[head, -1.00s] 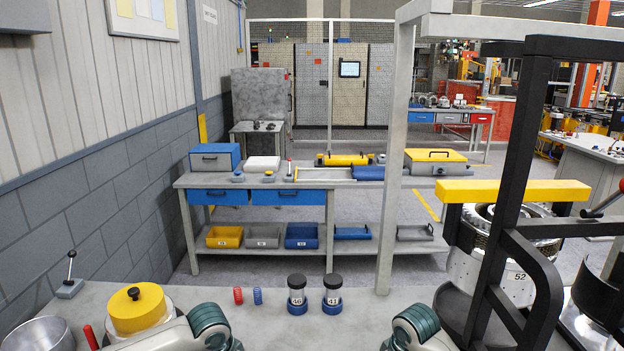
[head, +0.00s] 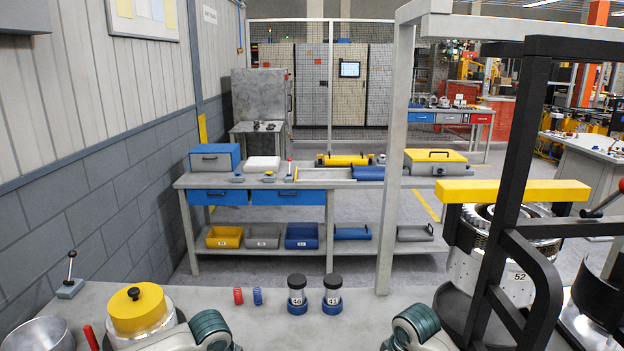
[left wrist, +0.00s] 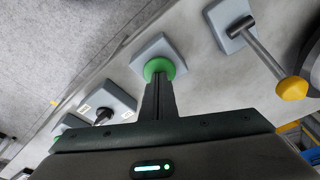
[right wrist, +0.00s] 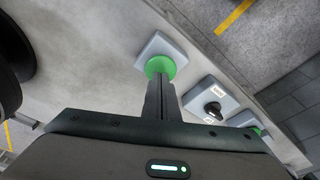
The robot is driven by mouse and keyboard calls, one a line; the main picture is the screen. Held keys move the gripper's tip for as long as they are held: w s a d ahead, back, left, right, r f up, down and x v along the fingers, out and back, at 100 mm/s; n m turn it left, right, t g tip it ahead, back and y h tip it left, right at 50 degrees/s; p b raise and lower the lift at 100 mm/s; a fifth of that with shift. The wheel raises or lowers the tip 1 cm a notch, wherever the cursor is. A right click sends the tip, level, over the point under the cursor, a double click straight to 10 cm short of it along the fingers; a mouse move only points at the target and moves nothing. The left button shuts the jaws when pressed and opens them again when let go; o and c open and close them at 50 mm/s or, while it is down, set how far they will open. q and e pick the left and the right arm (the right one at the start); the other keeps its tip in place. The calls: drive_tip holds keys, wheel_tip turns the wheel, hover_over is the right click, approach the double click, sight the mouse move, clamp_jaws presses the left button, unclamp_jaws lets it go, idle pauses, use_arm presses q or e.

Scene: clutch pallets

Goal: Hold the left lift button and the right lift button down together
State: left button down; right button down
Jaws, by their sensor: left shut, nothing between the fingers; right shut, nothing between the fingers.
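The left lift button (left wrist: 160,67) is a round green cap on a grey square base in the left wrist view. My left gripper (left wrist: 158,80) is shut and empty, its fingertips over the cap's near edge. The right lift button (right wrist: 160,66) looks the same in the right wrist view. My right gripper (right wrist: 160,78) is shut and empty, its fingertips at that cap. At both caps the fingertips look at or very near contact; how far each cap is pressed cannot be told. The head view shows only my arm links; the fingertips and buttons are out of its sight.
A grey box with a black knob (left wrist: 103,117) stands between the buttons, also in the right wrist view (right wrist: 213,108). A lever with a yellow knob (left wrist: 292,88) is beside the left button. In the head view, two dark-capped jars (head: 297,295) and a yellow-topped pot (head: 137,310) stand on the bench.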

use_arm(q)
drive_tip(key=shift+s+f, duration=0.15)
drive_tip(key=shift+f, duration=0.3)
idle(0.6)
drive_tip(key=shift+s, duration=0.1)
use_arm(e)
drive_tip(key=shift+f, duration=1.15)
drive_tip(key=shift+s+f, duration=0.2)
drive_tip(key=shift+f, duration=0.1)
idle(2.0)
use_arm(q)
drive_tip(key=shift+r, duration=3.65)
drive_tip(key=shift+w, duration=0.2)
use_arm(e)
drive_tip(key=shift+w+r, duration=0.15)
drive_tip(key=shift+r, duration=0.5)
drive_tip(key=shift+w+r, duration=0.1)
drive_tip(key=shift+r, duration=2.95)
